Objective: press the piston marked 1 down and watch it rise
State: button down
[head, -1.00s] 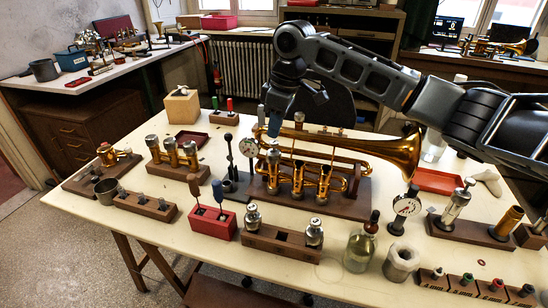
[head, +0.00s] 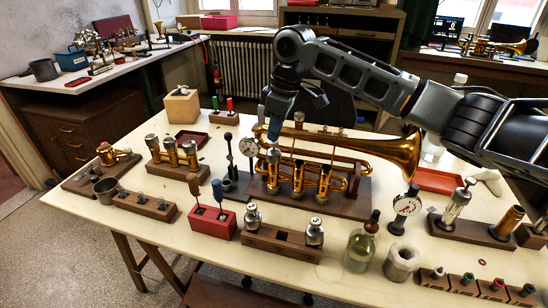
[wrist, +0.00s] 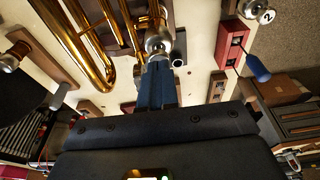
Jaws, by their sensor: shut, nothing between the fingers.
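A brass trumpet (head: 385,155) lies along a dark wooden stand (head: 345,208), with several upright valves. The piston nearest the left end (head: 273,156) has a silver cap; no number is readable on it. My gripper (head: 273,140) points down just over this piston, its blue fingers shut and empty. In the wrist view, the shut fingertips (wrist: 157,64) reach the edge of the silver cap (wrist: 157,42). I cannot tell whether they touch it or stand just above. The piston's stem is hidden from the wrist view.
A round dial gauge (head: 249,147) stands close left of the piston. In front are a red block with screwdrivers (head: 212,224) and a wooden block (head: 265,238) with two silver-capped parts. A glass bottle (head: 361,248) stands front right.

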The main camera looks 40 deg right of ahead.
jog(key=shift+f, duration=0.95)
notch_tip(320, 180, up, 5)
jog(key=p, duration=0.4)
jog(key=shift+r, duration=0.1)
jog(key=shift+s, duration=0.1)
dwell(0.4)
